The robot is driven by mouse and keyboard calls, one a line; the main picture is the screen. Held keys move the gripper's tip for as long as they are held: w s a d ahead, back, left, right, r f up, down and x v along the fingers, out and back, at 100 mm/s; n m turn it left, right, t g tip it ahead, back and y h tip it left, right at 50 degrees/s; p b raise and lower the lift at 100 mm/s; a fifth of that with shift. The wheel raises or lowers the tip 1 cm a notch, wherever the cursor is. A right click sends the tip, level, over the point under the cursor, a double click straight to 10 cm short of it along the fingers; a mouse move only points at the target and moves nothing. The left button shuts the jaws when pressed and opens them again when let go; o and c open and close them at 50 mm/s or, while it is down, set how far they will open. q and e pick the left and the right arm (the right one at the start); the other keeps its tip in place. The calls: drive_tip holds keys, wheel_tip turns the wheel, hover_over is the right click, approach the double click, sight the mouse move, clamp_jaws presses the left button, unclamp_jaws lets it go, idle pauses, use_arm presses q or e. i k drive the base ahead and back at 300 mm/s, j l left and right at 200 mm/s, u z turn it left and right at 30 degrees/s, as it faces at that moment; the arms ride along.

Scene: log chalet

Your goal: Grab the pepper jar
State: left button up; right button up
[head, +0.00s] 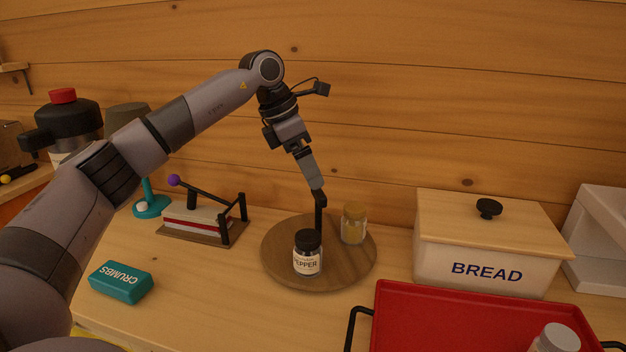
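The pepper jar (307,255) is a small glass jar with a black lid and a white label reading PEPPER. It stands upright at the front of a round wooden board (343,278). My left gripper (320,213) points down over the board, and its dark fingers show just behind and right of the jar's lid. The fingers line up in this view and the tip is partly behind the lid, so I cannot tell whether they are open, shut or touching the jar. My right gripper is not in view.
A jar with yellowish contents (353,223) stands close behind right on the board. A bread box (483,263), a red tray (440,318) with a jar (557,338), a teal CRUMBS box (121,282) and a napkin holder (196,222) surround it.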

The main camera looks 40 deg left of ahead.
sight(308, 249)
drive_tip(key=k, duration=1)
